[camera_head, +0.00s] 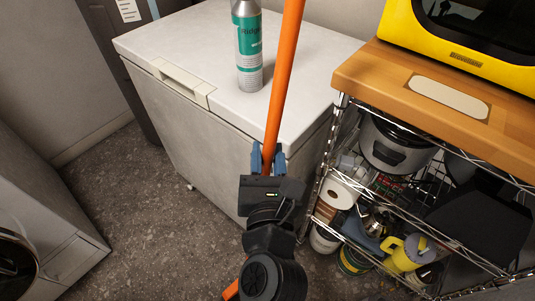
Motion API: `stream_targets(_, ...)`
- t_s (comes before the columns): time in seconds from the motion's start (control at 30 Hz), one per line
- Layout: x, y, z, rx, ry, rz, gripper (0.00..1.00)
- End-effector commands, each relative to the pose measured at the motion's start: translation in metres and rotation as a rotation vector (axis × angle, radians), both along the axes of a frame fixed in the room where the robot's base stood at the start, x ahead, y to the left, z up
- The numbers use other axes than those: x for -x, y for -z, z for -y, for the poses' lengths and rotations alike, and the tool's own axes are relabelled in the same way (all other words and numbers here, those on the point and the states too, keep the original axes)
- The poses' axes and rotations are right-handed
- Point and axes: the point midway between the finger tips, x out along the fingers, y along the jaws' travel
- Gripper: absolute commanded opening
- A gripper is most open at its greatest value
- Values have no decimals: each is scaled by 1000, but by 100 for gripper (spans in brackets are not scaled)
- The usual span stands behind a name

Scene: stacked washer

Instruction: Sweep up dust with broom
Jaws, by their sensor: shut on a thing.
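My gripper (267,159) is in the lower middle of the head view. Its blue fingers are shut on the orange handle of the broom (286,60). The handle stands nearly upright, leaning a little to the right, and runs out of the top of the view. A short orange piece (231,290) shows at the bottom, beside my arm. My arm hides the part between, and no broom head is in view. The grey speckled floor (130,215) lies at the lower left. I cannot make out any dust on it.
A white chest freezer (170,40) stands behind the broom, with a green and silver bottle (248,50) on its lid. A wire shelf with a wooden top (385,75) stands close on the right. A grey washer (40,225) is at the left. Open floor lies between washer and freezer.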

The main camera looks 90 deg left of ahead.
Motion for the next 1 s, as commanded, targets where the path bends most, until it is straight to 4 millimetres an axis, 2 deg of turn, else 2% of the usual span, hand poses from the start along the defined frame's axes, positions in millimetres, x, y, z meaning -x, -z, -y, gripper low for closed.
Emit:
stream_targets(0.5,0,-2,0,-3,0,-1,0)
stream_targets(1.0,0,5,0,-3,0,-2,0)
